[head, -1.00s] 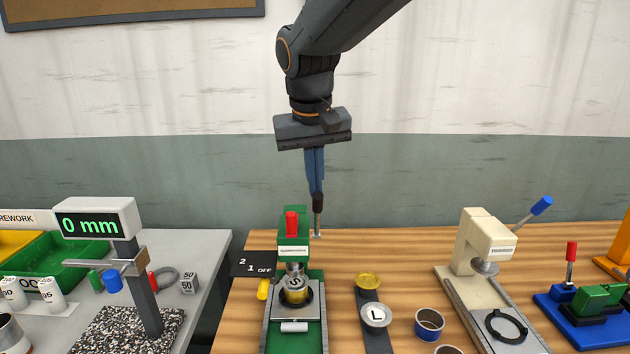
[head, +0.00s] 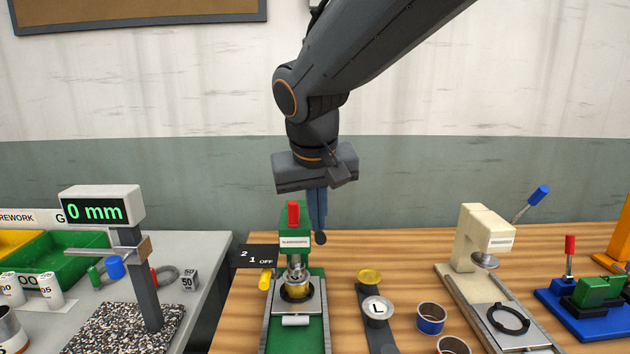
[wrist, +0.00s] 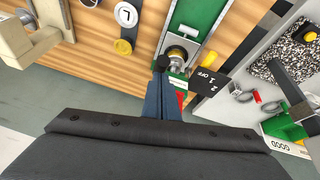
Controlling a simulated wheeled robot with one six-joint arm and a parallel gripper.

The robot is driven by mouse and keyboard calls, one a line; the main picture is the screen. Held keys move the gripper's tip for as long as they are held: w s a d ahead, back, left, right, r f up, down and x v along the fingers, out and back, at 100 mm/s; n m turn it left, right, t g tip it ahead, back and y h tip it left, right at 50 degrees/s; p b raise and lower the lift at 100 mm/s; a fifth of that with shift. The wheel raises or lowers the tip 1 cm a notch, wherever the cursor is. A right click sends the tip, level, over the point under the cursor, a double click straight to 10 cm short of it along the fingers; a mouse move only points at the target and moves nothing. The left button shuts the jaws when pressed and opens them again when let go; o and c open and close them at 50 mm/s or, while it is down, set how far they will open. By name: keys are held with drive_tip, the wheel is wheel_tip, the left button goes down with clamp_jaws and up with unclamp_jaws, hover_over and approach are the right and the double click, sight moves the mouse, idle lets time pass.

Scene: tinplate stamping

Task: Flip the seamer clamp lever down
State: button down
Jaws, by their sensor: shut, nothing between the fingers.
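The green seamer (head: 299,222) stands at the middle of the wooden bench, with a can under its silver head. A lever with a black knob (head: 320,238) is at its rear right side. The knob is low and faces the head camera, and its rod is mostly hidden. The knob also shows in the wrist view (wrist: 163,62), beside the seamer's green body. My gripper (head: 318,228) is shut and empty, its blue fingers pointing down just behind and above the knob. The fingertips look close against the knob; I cannot tell whether they touch.
A red part (head: 293,213) stands up on the seamer's top, near my fingers. A dark 2-1-OFF plate (head: 254,257) is at its left. Round lids lie on a dark strip (head: 366,310) at its right.

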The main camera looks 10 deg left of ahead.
drive_tip(key=s+d+f+b, duration=0.1)
drive_tip(key=s+f+b, duration=0.3)
drive_tip(key=f, duration=0.7)
drive_tip(key=shift+d+f+b, duration=0.15)
drive_tip(key=shift+f+b, duration=0.05)
drive_tip(key=shift+b, duration=0.35)
drive_tip(key=shift+s, duration=0.15)
wheel_tip(320, 180, up, 6)
drive_tip(key=s+a+p, duration=0.1)
drive_tip(key=p, duration=0.3)
drive_tip(key=s+d+b, duration=0.1)
drive_tip(key=s+b, duration=0.1)
drive_tip(key=s, duration=0.7)
drive_tip(key=shift+d+r+b, duration=0.25)
drive_tip(key=shift+d+b, duration=0.05)
drive_tip(key=shift+b, duration=0.05)
